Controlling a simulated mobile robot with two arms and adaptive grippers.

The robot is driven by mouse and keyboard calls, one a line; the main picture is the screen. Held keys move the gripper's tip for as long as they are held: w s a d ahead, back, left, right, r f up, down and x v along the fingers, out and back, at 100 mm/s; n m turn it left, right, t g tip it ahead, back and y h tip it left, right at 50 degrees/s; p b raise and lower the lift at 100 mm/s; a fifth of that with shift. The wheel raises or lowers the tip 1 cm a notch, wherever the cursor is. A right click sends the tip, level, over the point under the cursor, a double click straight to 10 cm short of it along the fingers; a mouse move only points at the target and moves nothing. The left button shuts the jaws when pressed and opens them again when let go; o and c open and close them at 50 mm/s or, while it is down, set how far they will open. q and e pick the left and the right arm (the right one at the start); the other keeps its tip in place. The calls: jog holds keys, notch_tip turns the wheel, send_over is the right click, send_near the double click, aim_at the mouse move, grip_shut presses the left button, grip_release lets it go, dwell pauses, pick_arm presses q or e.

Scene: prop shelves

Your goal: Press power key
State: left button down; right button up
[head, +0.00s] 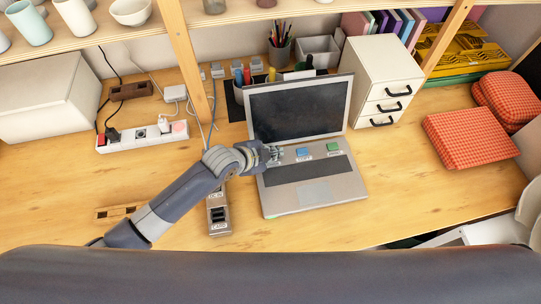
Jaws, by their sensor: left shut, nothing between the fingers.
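An open grey laptop (282,201) stands on the wooden desk, with a dark screen (297,108). On its keyboard deck are a blue key (302,153) and a green key (333,147), each with a small label too small to read. My left gripper (277,156) is shut and empty at the upper left of the keyboard deck, left of the blue key. It covers that part of the deck, so anything beneath it is hidden. I cannot tell if its fingertips touch the laptop. My right gripper is not in view.
A power strip (118,144) with plugs and a small labelled box (219,215) lie left of the laptop. A white drawer unit (378,75) stands behind it at right. Red checked cushions (470,138) lie far right. The desk between laptop and cushions is clear.

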pick_arm(q)
jog(key=shift+f, duration=0.25)
dwell(0.4)
jog(key=shift+r+p, duration=0.8)
jog(key=shift+r, duration=0.05)
notch_tip(320, 180, up, 5)
jog(key=p, duration=0.5)
jog(key=shift+s+f, duration=0.1)
dwell(0.4)
